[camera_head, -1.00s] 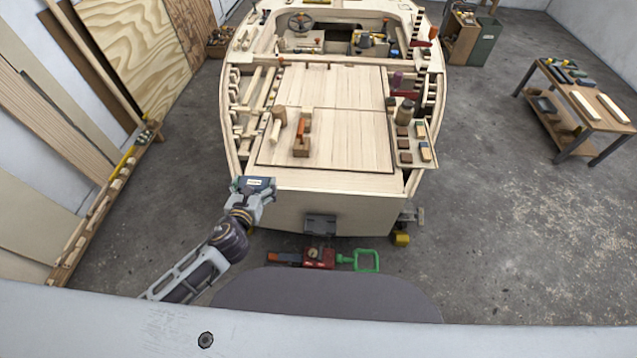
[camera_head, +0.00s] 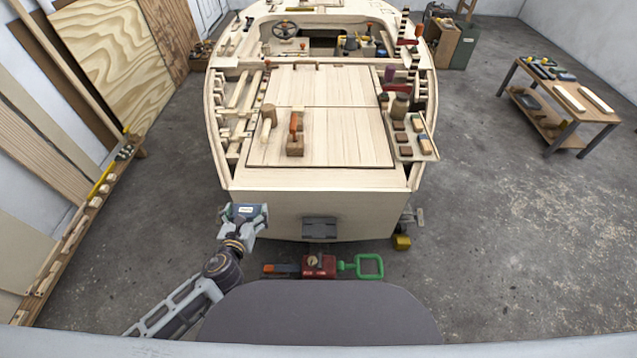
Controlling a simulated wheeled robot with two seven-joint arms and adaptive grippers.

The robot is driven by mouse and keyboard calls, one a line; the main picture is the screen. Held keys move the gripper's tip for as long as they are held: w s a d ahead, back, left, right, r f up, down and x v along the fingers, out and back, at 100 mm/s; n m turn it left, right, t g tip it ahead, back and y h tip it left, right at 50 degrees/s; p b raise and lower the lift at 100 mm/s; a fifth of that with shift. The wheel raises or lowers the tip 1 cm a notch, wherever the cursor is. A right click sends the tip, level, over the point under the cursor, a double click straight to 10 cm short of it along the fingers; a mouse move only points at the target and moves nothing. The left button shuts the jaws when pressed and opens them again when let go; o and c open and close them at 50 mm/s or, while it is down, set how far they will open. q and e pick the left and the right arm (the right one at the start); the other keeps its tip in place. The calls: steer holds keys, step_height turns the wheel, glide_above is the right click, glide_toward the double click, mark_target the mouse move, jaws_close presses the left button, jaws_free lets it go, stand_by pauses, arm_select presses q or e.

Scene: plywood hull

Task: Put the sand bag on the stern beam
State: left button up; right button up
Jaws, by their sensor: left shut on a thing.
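My left gripper (camera_head: 244,217) is shut on a small dark blue-grey bag with a white label, which I take as the sand bag (camera_head: 243,210). It holds the bag in front of the left part of the boat's stern, and in the picture the bag lies below the stern's top edge. The stern beam (camera_head: 325,178) is the pale wooden strip across the back of the deck, above the transom. Its middle is bare. My right gripper is not in view.
A wooden block with an orange handle (camera_head: 295,142) and a mallet-like tool (camera_head: 269,115) lie on the deck hatch. A tray of blocks (camera_head: 412,142) sits at right. A red tool with a green handle (camera_head: 322,266) lies on the floor. A side table (camera_head: 560,100) stands right.

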arm_select(q)
steer(key=shift+s+a+f+b, duration=0.1)
steer(key=shift+f+b, duration=0.65)
steer(key=shift+f, duration=0.5)
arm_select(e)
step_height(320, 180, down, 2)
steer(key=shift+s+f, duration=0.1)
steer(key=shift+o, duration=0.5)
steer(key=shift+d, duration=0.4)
